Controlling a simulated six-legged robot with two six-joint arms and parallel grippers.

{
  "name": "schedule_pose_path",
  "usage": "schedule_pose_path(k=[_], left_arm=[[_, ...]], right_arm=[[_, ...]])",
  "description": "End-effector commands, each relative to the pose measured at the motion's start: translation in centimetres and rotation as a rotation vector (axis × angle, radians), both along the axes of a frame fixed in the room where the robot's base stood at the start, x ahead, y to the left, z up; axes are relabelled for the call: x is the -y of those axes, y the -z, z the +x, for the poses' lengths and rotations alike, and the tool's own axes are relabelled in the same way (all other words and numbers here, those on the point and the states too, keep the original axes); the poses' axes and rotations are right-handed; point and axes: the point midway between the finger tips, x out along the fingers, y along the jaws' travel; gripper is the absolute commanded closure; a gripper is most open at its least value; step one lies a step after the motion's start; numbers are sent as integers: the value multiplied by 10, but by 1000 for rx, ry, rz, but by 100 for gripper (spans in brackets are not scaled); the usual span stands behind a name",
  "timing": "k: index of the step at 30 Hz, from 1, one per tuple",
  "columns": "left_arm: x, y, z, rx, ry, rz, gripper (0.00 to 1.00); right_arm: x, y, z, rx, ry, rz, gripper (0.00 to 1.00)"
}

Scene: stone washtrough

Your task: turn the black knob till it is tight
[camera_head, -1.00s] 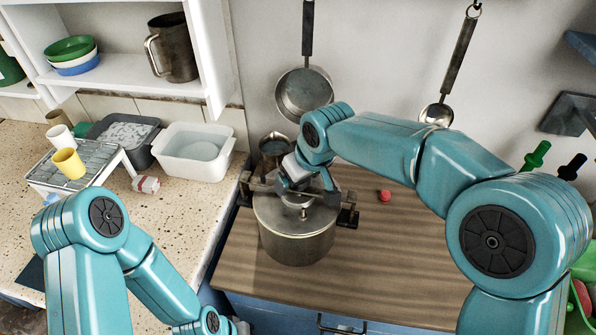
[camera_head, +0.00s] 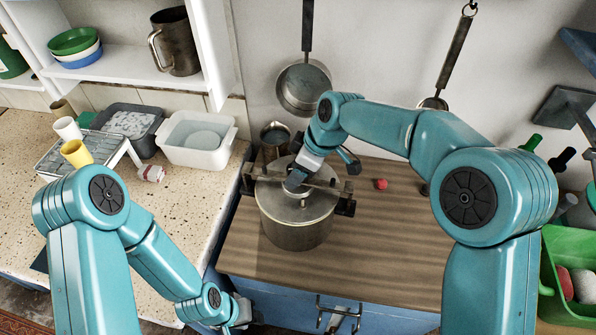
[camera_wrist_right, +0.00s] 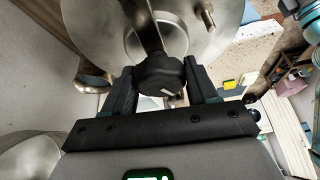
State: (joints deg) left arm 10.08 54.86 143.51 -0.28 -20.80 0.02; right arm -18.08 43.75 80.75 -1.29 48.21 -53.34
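The lidded metal pot (camera_head: 297,228) stands on the wooden worktop, with a clamp bar across its lid (camera_head: 318,203). The black knob (camera_wrist_right: 160,76) shows in the right wrist view, lobed, with a pale mark. My right gripper (camera_wrist_right: 159,66) has one finger on each side of it, seemingly touching both sides. In the head view my right gripper (camera_head: 295,180) is over the middle of the lid and hides the knob. My left gripper (camera_head: 240,312) is low at the front, away from the pot; its fingers are too small to read.
A metal jug (camera_head: 274,139) stands behind the pot. A white basin (camera_head: 197,140) is on the speckled counter. A pan (camera_head: 303,88) hangs on the wall.

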Motion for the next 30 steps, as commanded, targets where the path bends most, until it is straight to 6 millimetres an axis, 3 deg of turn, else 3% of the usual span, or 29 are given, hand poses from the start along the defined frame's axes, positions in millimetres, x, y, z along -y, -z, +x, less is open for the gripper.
schedule_pose_path(k=[8, 21, 30], left_arm=[[0, 3, 0, 0, 0, 0, 63], [0, 29, 0, 0, 0, 0, 63], [0, 31, 0, 0, 0, 0, 63]], right_arm=[[0, 1, -1, -1, 26, -2, 57], [-1, 2, -1, 0, 406, 0, 57], [0, 0, 0, -1, 491, 0, 57]])
